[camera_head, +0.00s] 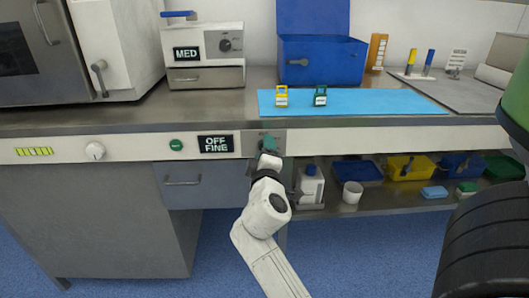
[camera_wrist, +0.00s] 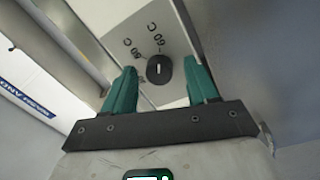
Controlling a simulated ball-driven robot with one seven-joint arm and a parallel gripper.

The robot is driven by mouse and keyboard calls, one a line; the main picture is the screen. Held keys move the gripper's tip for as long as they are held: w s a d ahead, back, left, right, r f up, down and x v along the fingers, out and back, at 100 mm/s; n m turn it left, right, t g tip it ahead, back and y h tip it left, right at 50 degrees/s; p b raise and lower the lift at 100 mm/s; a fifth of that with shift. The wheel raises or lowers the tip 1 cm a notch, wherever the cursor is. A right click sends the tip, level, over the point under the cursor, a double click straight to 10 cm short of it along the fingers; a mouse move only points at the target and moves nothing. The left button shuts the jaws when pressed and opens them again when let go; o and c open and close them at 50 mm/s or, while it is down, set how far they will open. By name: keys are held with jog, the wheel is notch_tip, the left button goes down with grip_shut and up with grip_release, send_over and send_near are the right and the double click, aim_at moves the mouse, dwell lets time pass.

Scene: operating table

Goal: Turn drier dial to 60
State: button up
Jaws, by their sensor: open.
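In the wrist view, a round black dial (camera_wrist: 158,70) with a pale pointer mark sits on a light grey panel (camera_wrist: 174,16). Two printed temperature labels stand beside it; one seems to read 60 C, the other is harder to read. The pointer runs roughly up the picture. My gripper (camera_wrist: 160,66) is open, its green fingers on either side of the dial, with gaps visible; I cannot tell if either touches it. In the head view, my gripper (camera_head: 269,142) is at the counter's front panel and hides the dial.
A blue mat (camera_head: 380,102) lies on the counter above. An open shelf (camera_head: 335,207) holds trays and containers below.

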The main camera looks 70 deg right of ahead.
jog(key=v, duration=1)
jog(key=shift+s+a, duration=0.2)
jog(key=shift+a, duration=0.2)
